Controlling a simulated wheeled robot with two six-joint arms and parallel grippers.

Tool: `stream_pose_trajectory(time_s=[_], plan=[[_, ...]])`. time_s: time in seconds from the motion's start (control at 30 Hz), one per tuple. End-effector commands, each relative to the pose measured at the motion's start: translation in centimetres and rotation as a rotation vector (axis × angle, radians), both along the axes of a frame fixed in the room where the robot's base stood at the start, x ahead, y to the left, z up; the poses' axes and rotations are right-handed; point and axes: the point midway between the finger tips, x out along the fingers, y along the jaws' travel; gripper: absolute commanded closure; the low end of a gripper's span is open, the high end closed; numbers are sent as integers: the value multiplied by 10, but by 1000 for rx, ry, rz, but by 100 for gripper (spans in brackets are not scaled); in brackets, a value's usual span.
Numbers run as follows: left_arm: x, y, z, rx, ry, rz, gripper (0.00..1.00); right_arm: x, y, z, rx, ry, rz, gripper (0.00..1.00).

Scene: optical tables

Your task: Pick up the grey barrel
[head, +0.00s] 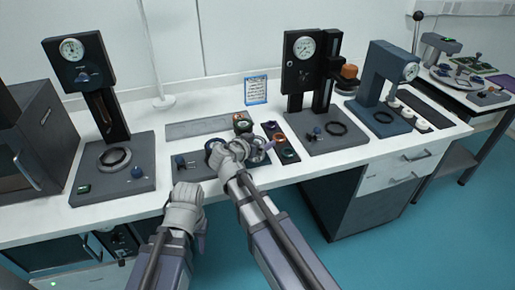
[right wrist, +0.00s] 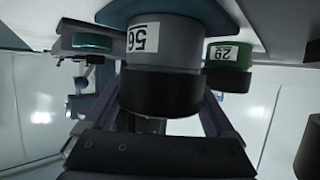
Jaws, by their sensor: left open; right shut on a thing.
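The grey barrel (right wrist: 176,62) fills the upper middle of the right wrist view. My left gripper (head: 186,203) is open and empty in front of the bench's front edge.
A green barrel (right wrist: 229,55) stands close beside the grey one. A tray with coloured rings (head: 283,143) lies just right of my right gripper. Gauge stands (head: 80,75) (head: 303,75) rise left and right. A blue-framed sign (head: 256,90) stands behind.

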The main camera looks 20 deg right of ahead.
Motion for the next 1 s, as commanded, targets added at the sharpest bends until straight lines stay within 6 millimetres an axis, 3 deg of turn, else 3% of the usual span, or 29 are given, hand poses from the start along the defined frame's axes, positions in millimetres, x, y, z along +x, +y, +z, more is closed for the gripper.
stream_pose_trajectory(time_s=[0.27, 0.8, 1.0], plan=[[0, 0, 13, 0, 0, 0, 60, 0, 0, 14, 0, 0, 1, 75], [0, 0, 90, 0, 0, 1, 60, 0, 0, 90, 0, 0, 0, 75], [0, 0, 101, 0, 0, 1, 60, 0, 0, 101, -1, -1, 0, 75]])
